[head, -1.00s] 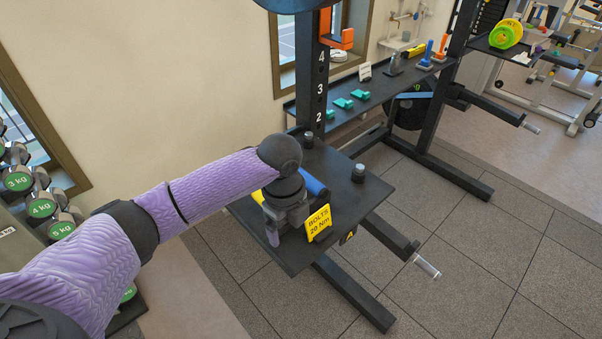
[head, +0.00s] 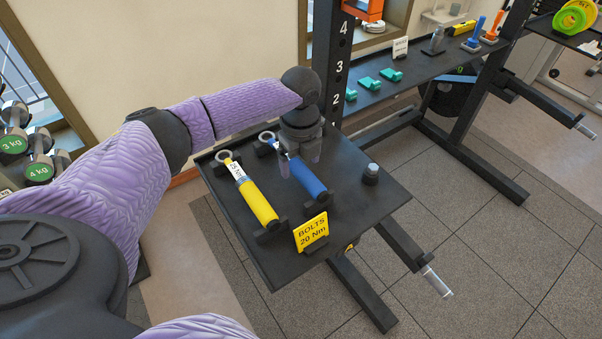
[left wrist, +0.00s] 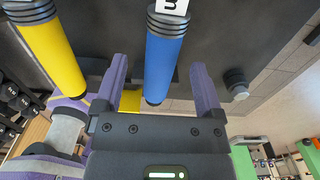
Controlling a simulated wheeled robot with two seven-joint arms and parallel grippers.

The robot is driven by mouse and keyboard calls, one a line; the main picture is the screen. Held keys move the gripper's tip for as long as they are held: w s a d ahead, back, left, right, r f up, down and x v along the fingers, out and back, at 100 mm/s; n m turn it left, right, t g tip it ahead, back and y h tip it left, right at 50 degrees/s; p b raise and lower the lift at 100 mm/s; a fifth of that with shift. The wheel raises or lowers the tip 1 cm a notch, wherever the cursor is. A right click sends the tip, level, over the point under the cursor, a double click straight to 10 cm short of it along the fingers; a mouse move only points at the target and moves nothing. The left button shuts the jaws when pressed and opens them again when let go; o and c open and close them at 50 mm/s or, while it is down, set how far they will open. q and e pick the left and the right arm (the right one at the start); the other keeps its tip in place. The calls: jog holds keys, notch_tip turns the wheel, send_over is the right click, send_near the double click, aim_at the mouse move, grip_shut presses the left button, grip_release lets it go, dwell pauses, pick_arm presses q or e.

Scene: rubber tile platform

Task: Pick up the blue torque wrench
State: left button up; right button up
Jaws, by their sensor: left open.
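The blue torque wrench (head: 309,179) lies on a small black shelf (head: 355,221), its ring end at the back and its blue handle toward the front. My left gripper (head: 300,163) is over it, pointing down, with its fingers apart. In the left wrist view the blue handle (left wrist: 163,62) shows between the two open fingers (left wrist: 161,85). I cannot tell whether a finger touches it. Part of the wrench's shaft is hidden by the gripper in the head view. My right gripper is not in view.
A yellow torque wrench (head: 256,199) lies parallel, to the left on the shelf. A yellow sign reading "BOLTS 20 Nm" (head: 311,232) stands at the front edge. A dark knob with a metal top (head: 371,174) stands to the right. A black rack post (head: 329,75) rises behind.

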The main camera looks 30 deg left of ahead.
pick_arm(q)
notch_tip(320, 180, down, 2)
jog(key=shift+a+f, duration=0.1)
jog(key=shift+f, duration=0.15)
jog(key=shift+r, duration=0.1)
grip_shut()
